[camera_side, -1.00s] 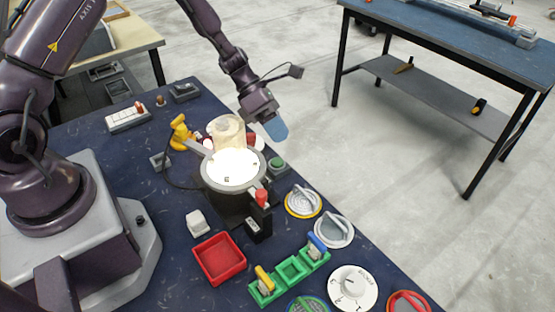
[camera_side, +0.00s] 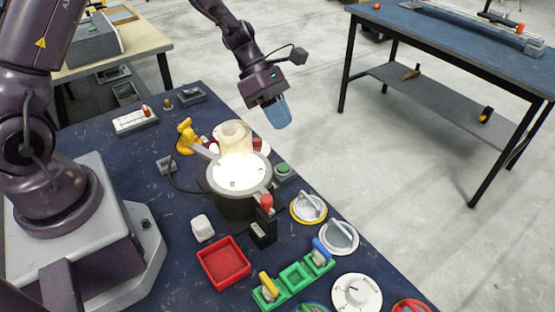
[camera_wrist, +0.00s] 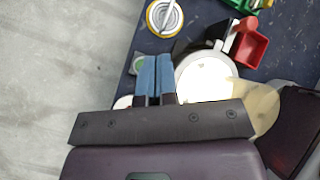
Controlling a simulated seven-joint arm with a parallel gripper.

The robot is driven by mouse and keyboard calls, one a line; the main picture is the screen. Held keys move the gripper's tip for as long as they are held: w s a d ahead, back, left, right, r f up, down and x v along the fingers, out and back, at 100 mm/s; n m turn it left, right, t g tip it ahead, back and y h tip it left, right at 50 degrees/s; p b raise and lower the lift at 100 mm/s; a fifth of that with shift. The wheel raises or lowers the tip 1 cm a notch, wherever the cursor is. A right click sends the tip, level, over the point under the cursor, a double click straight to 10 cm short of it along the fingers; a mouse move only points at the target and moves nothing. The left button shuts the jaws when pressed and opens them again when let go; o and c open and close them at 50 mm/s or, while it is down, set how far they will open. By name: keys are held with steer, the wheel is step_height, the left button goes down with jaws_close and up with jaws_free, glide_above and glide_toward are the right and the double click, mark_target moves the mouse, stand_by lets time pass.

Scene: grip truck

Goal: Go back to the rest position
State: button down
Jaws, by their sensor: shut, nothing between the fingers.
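My gripper (camera_side: 279,113) has blue fingers and is raised above the far right edge of the dark blue table (camera_side: 115,178). The fingers are together with nothing between them, pointing down. In the wrist view the gripper (camera_wrist: 155,62) shows two blue fingers side by side.
A second blue table (camera_side: 440,45) stands at the back right. Bare floor lies between the tables.

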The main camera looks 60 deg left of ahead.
steer(key=s+a+r+m+t+y, duration=0.1)
steer(key=s+r+m+t+y, duration=0.3)
steer(key=s+r+m, duration=1.5)
steer(key=s+m+y, duration=0.1)
steer(key=m+y, duration=0.2)
steer(key=m, duration=0.2)
steer(key=shift+s+a+r+m+y, duration=0.25)
steer(key=shift+a+r+m+y, duration=0.05)
steer(key=shift+a+m+y, duration=0.1)
stand_by(3.7)
